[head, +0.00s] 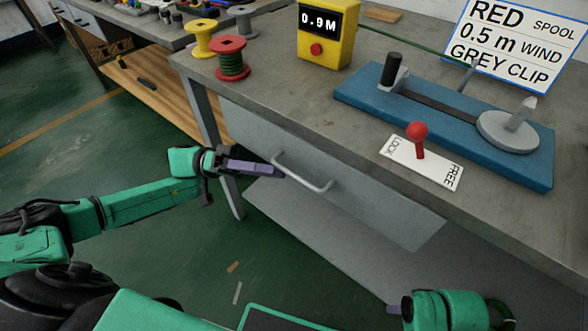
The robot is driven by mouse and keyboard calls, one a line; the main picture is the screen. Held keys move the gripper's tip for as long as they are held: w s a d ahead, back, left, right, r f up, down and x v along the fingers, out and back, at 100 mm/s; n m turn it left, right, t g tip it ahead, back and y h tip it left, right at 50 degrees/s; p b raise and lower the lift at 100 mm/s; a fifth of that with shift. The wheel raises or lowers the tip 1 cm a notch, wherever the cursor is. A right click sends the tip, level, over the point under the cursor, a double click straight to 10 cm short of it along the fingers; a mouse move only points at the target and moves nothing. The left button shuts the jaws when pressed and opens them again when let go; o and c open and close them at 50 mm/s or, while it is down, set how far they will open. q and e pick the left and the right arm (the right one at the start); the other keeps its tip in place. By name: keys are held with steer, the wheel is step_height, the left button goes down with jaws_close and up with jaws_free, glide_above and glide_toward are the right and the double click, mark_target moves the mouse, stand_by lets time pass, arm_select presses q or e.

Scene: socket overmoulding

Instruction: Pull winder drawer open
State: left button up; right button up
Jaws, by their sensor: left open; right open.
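The winder drawer (246,132) is a grey front panel under the workbench, and it looks closed. Its handle (312,183) is a pale metal bar that stands out from the panel. My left gripper (281,172) is open, with its purple fingers at the left end of the handle. I cannot tell whether the fingers touch the bar or sit around it. My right gripper (392,309) is open and empty, low at the bottom right and away from the drawer. Its fingers are only partly visible.
On the bench (285,98) stand a red spool (232,57), a yellow spool (199,39), a yellow meter (326,35) reading 0.9M and a blue winder base (450,125). A red-knobbed lever (417,133) sits on a LOCK/FREE plate. A sign (516,42) stands behind.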

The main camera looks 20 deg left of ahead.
mark_target(291, 172)
arm_select(q)
steer(key=x, duration=0.5)
steer(key=shift+d, duration=0.2)
jaws_close()
stand_by(1.1)
